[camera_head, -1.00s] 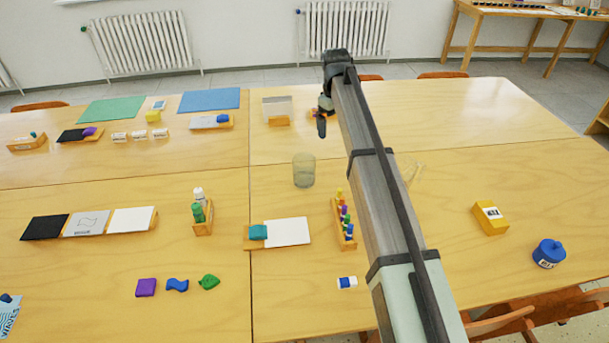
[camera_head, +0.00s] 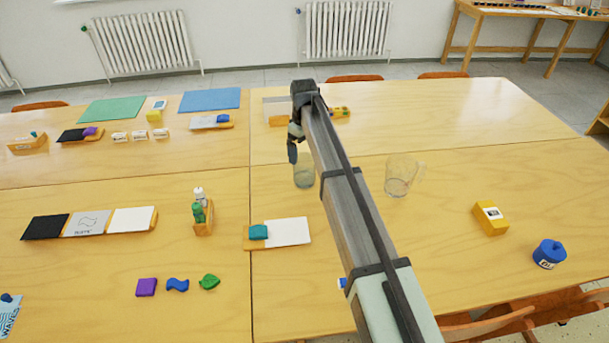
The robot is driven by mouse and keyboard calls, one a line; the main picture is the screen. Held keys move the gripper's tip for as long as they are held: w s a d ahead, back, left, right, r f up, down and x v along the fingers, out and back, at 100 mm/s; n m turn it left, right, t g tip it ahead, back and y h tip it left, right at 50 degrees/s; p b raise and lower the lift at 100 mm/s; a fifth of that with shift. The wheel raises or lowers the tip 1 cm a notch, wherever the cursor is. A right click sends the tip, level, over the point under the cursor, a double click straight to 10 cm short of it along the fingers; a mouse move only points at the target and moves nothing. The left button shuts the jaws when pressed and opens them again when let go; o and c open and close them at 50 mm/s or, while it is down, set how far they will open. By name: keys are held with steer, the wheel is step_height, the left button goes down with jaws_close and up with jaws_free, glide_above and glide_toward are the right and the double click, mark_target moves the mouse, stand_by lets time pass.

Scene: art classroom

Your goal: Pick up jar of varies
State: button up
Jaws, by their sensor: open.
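A clear, slightly greenish glass jar (camera_head: 304,177) stands upright on the table near the middle of the view. No label can be read on it, and its upper part is partly covered by my gripper and arm. My gripper (camera_head: 293,152) is open and points down at the jar's upper left in the picture. I cannot tell whether it touches the jar. A clear glass mug (camera_head: 399,178) stands to the right of my arm. A small blue lidded jar (camera_head: 549,254) with a white label stands at the table's right side.
A tray with a white card and teal block (camera_head: 258,233) lies in front of the jar. A holder with green and white bottles (camera_head: 203,215) stands left. A yellow box (camera_head: 490,218) lies right. The far right of the table (camera_head: 480,115) is clear.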

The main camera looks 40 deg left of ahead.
mark_target(304, 161)
steer(key=shift+s+d+f, duration=0.1)
steer(key=shift+d+f, duration=0.05)
steer(key=shift+f, duration=2.65)
steer(key=c, duration=1.3)
steer(key=shift+r, duration=0.15)
